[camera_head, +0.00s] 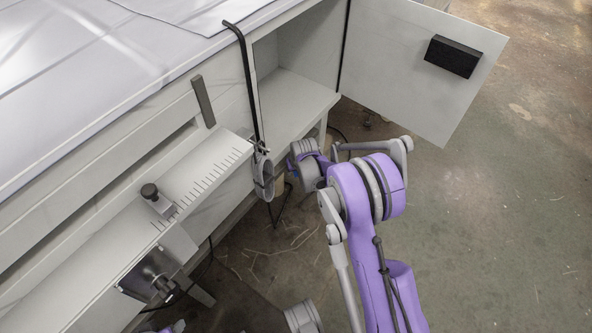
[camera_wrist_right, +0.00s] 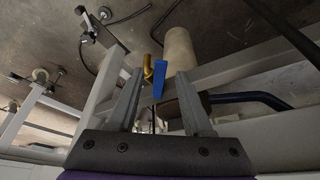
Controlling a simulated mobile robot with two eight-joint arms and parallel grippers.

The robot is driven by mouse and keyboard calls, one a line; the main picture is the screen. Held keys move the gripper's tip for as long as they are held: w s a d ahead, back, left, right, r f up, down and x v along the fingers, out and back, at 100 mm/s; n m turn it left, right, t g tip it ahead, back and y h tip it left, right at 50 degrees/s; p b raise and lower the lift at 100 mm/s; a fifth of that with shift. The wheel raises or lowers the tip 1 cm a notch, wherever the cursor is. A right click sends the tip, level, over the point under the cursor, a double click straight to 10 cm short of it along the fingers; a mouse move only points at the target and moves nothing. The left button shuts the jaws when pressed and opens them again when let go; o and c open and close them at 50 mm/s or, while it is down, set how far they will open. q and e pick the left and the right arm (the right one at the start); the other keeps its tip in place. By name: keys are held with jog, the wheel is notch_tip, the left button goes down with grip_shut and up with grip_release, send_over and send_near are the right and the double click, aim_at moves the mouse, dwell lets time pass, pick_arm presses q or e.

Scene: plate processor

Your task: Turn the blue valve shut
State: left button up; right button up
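The blue valve handle (camera_wrist_right: 159,82) shows in the right wrist view as a narrow blue lever, with a yellow part (camera_wrist_right: 150,68) beside it. My right gripper (camera_wrist_right: 158,75) is open, with one finger on each side of the lever. Gaps show between the lever and both fingers; I cannot tell how deep it sits between them. In the head view my right arm reaches to the bench's underside, and its fingertips are hidden there.
The bench (camera_head: 110,90) fills the left of the head view. Its cabinet door (camera_head: 420,65) stands open at the upper right. A black bent pipe (camera_head: 247,80) runs down the bench front. A pale cylinder (camera_wrist_right: 180,52) and a dark blue tube (camera_wrist_right: 250,98) lie near the valve.

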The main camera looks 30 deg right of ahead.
jog(key=shift+r, duration=0.1)
pick_arm(q)
jog(key=p+v, duration=0.3)
jog(key=shift+w, duration=0.3)
pick_arm(e)
jog(key=d+v, duration=0.1)
jog(key=v, duration=0.9)
jog(key=shift+a+r, duration=0.3)
jog(key=shift+a, duration=0.15)
jog(key=shift+s, duration=0.15)
